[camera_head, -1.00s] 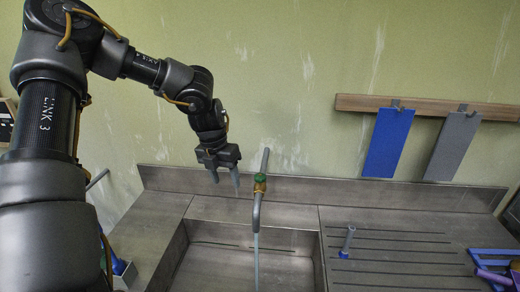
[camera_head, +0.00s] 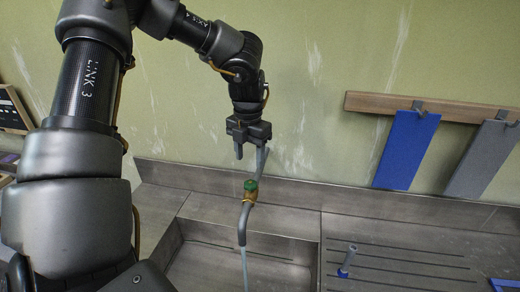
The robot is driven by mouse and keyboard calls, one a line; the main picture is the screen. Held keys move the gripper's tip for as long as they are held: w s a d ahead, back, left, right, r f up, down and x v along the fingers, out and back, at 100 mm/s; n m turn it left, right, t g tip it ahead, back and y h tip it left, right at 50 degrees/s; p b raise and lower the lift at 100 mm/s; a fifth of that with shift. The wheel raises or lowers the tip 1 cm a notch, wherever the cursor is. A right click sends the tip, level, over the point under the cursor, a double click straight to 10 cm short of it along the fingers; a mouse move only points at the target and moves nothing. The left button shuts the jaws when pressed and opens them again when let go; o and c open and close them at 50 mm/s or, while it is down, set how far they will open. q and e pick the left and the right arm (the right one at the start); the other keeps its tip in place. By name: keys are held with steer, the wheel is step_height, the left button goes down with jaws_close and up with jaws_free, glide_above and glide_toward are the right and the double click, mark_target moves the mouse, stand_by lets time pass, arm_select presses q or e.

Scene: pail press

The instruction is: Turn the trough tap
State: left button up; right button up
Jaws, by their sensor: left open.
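The trough tap (camera_head: 247,205) is a grey pipe with a brass valve body and a green knob (camera_head: 250,185) on top. Its spout bends down over the trough (camera_head: 196,254), and a pale stream or rod runs down from its mouth. My left gripper (camera_head: 249,155) is open and points down, above and slightly behind the green knob, apart from it. Its right finger overlaps the upper tap pipe in the picture; I cannot tell whether they touch. My right gripper is out of view.
A wooden rail (camera_head: 460,113) on the wall holds a blue board (camera_head: 407,150) and a grey board (camera_head: 484,158). A small blue-based peg (camera_head: 347,261) stands on the grooved drainboard (camera_head: 400,262) right of the trough. A low metal backsplash (camera_head: 310,194) runs behind the tap.

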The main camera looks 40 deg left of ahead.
mark_target(250, 182)
arm_select(q)
steer(key=shift+s+d+f+b, duration=0.15)
steer(key=shift+s+f+b, duration=0.15)
steer(key=shift+f+b, duration=0.35)
step_height(250, 182, down, 8)
steer(key=b, duration=0.2)
steer(key=shift+w+r+b, duration=0.1)
steer(key=shift+r+b, duration=0.1)
steer(key=shift+b, duration=0.2)
steer(key=shift+w, duration=0.1)
steer(key=c, duration=0.6)
steer(key=shift+o, duration=0.2)
steer(key=m, duration=0.7)
steer(key=shift+r, duration=0.1)
steer(key=m, duration=1.4)
steer(key=o, duration=0.8)
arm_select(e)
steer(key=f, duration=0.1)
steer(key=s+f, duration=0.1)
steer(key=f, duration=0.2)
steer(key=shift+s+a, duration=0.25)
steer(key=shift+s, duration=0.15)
